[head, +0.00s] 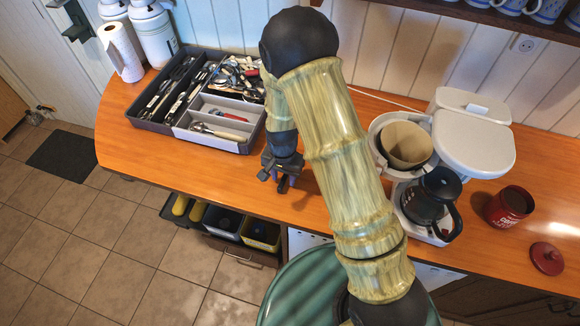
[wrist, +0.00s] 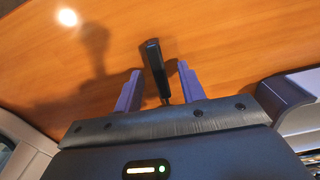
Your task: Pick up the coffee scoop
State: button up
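A thin utensil with a black handle and a narrow metal shaft (wrist: 154,62), which may be the coffee scoop, shows in the wrist view over the orange wooden counter. Its lower end is hidden behind my gripper body, so I cannot see a bowl. My gripper (wrist: 160,70) is open, with one purple finger on each side of the utensil and a visible gap on both sides. In the head view my gripper (head: 277,180) points down over the counter near its front edge, right of the utensil tray (head: 180,133). I cannot make out the utensil there.
The tray holds several pieces of cutlery. To the right stand a white coffee maker (head: 473,140) with a brown filter (head: 406,142), a dark glass pot (head: 428,195), a red can (head: 509,205) and its red lid (head: 547,258). The counter (head: 225,178) in front of the tray is clear.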

aim_at(284, 179)
grip_shut()
jog(key=shift+r, duration=0.1)
notch_tip(284, 179, up, 10)
jog(key=b, duration=0.1)
jog(key=shift+b, duration=0.4)
dwell(0.5)
